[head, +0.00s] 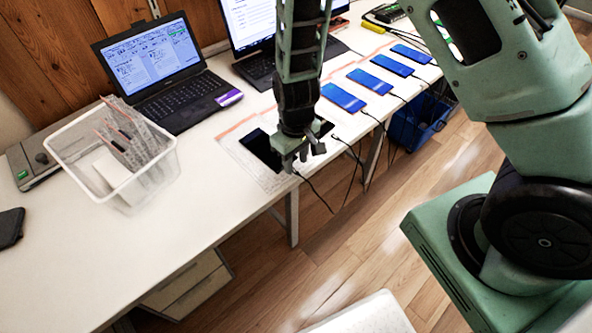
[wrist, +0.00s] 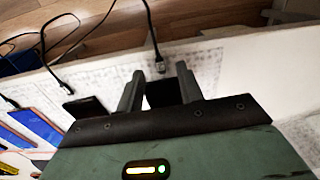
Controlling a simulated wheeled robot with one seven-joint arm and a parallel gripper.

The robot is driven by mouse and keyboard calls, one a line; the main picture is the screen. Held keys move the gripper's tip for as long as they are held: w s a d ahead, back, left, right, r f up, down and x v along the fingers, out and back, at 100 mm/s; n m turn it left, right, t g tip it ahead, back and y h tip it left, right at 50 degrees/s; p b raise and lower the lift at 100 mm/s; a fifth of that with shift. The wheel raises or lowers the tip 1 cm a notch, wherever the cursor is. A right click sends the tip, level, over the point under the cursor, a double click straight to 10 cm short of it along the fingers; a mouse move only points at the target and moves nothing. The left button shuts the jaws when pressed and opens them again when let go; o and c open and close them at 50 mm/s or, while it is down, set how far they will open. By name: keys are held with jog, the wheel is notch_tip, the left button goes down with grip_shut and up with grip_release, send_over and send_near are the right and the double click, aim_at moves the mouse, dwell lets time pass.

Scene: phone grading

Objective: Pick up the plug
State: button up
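A black plug (wrist: 159,65) on a dark cable lies on the white table near its edge. In the wrist view it shows just beyond the gap between my fingertips. A black phone (wrist: 162,94) lies behind it, partly hidden by my fingers; it also shows in the head view (head: 261,149). My gripper (wrist: 160,70) is open, with the fingers on either side of the phone's near end and nothing visibly clamped. In the head view my gripper (head: 299,160) is low over the table edge and hides the plug; I cannot tell whether it touches anything.
A second dark phone (wrist: 86,107) with its own plug (wrist: 67,87) lies to the left in the wrist view. Several blue-screened phones (head: 343,97) with cables line the table edge.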

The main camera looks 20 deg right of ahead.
aim_at(297, 173)
jog(key=shift+f, duration=1.15)
jog(key=shift+f, duration=0.2)
grip_shut()
